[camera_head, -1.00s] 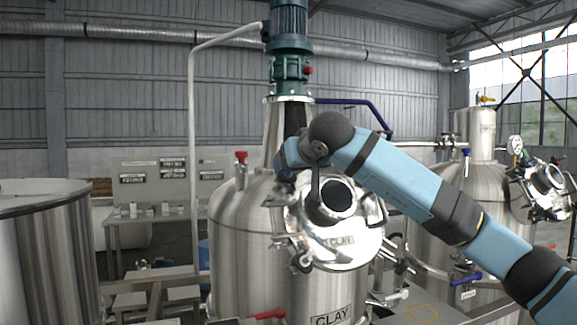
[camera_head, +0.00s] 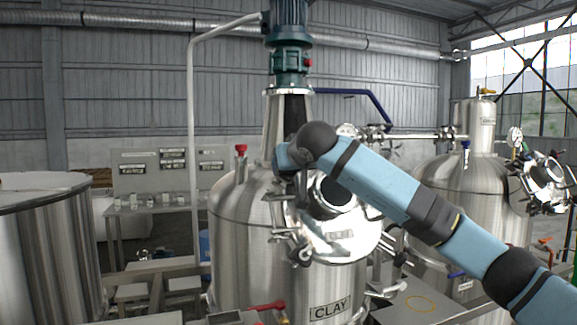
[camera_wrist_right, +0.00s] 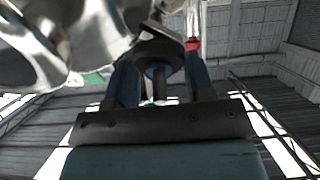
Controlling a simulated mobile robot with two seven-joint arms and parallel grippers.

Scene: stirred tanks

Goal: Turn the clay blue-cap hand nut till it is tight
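The clay tank (camera_head: 245,240) stands at the centre of the head view, its round shiny hatch (camera_head: 340,238) tilted towards me. My right arm comes in from the right and ends at the hatch's upper left; in the head view its gripper is hidden by the arm. In the right wrist view, the fingers of my right gripper (camera_wrist_right: 162,78) stand apart, on either side of a dark round hand nut (camera_wrist_right: 158,52) with a bluish middle. Whether both fingers press on it is not clear. My left gripper is not in view.
Other hand nuts and clamps (camera_head: 297,250) ring the hatch. A red-topped valve (camera_head: 241,150) rises left of it.

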